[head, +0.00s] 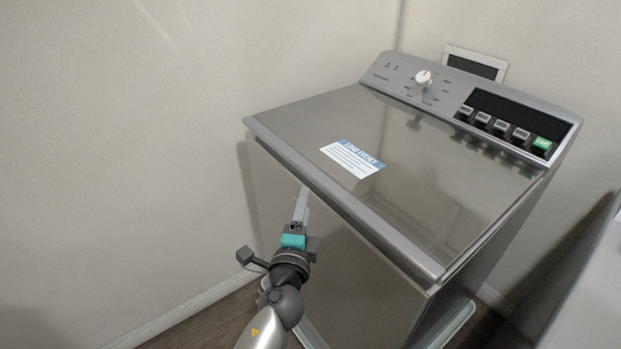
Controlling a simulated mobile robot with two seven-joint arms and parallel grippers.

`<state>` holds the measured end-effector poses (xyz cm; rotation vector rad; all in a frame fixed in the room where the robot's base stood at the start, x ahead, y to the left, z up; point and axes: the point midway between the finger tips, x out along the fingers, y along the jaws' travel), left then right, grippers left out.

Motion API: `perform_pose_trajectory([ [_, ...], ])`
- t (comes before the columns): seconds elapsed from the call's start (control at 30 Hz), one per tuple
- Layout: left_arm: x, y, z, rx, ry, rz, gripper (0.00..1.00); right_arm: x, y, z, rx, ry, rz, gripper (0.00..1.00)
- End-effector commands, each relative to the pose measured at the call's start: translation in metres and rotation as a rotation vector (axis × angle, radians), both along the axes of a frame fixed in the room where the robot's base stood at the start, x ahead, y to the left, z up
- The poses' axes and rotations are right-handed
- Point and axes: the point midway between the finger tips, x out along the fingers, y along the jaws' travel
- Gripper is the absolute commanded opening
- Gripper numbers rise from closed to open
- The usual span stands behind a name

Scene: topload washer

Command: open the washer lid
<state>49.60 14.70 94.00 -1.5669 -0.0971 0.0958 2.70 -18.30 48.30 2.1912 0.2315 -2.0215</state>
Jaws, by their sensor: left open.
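The washer (350,270) is a grey top-loader standing near the corner of the room. Its lid (430,165) lies flat and shut on top, with a rounded front edge and a blue-and-white label (353,159). My left gripper (302,195) is in front of the washer, with its fingertips just below the lid's front edge, left of the middle. The fingers are seen nearly edge-on and hold nothing visible. I cannot tell whether the fingertips touch the washer. My right gripper is not in view.
The control panel (480,100) with a white knob (423,77) and several buttons rises along the lid's back. A wall (120,130) stands close on the washer's left. A light grey surface (590,290) stands at the right edge. Some floor (200,325) shows at lower left.

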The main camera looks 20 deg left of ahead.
Motion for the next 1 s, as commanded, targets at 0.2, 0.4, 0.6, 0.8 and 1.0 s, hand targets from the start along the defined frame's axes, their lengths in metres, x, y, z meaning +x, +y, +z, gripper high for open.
perform_pose_trajectory([
  [0.2, 0.037, 0.005, 0.000, -0.001, -0.001, 0.000, 0.56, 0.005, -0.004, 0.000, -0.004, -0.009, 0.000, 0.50],
  [0.4, 0.065, 0.008, 0.000, -0.001, 0.000, 0.001, 0.56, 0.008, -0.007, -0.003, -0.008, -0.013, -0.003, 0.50],
  [0.6, 0.083, 0.010, -0.001, -0.001, 0.001, 0.000, 0.56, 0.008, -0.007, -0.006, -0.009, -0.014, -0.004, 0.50],
  [0.8, 0.089, 0.011, -0.001, -0.001, 0.002, 0.000, 0.56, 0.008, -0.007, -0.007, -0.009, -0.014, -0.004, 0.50],
  [1.0, 0.089, 0.011, -0.001, -0.002, 0.002, 0.000, 0.56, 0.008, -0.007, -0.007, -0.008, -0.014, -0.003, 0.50],
])
